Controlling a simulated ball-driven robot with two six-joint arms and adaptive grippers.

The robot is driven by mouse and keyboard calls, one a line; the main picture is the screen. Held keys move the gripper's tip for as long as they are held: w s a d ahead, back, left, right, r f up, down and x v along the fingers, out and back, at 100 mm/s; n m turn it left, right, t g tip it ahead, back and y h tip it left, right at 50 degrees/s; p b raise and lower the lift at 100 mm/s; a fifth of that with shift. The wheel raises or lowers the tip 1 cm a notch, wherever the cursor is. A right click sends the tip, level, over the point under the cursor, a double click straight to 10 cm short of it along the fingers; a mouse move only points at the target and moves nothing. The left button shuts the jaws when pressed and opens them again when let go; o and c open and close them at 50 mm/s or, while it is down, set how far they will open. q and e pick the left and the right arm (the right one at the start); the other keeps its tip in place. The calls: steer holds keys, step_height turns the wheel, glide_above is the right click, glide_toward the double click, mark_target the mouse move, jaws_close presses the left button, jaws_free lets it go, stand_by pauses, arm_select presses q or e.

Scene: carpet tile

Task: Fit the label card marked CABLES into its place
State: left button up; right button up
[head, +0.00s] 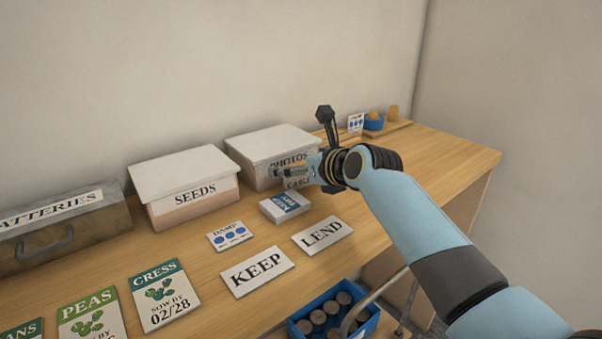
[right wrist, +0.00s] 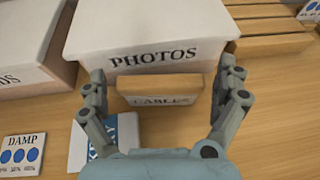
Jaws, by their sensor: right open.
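The CABLES label (right wrist: 162,101) shows on a tan piece in front of the white-lidded PHOTOS box (right wrist: 140,50), between my right gripper's fingers in the right wrist view. In the head view the CABLES label (head: 297,183) is partly covered by the gripper. My right gripper (head: 282,172) is open around it, one finger on each side, with gaps visible; it also shows in the right wrist view (right wrist: 164,78). Whether the tan piece touches the box I cannot tell. The PHOTOS box (head: 262,150) is partly behind the gripper in the head view. My left gripper is not in view.
A SEEDS box (head: 186,190) and a BATTERIES case (head: 60,232) stand along the wall. A blue-and-white pack (head: 284,206), DAMP card (head: 229,236), KEEP card (head: 257,272) and LEND card (head: 322,235) lie in front. A blue bin (head: 363,325) is below the front edge.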

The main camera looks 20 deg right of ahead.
steer(key=c, duration=0.7)
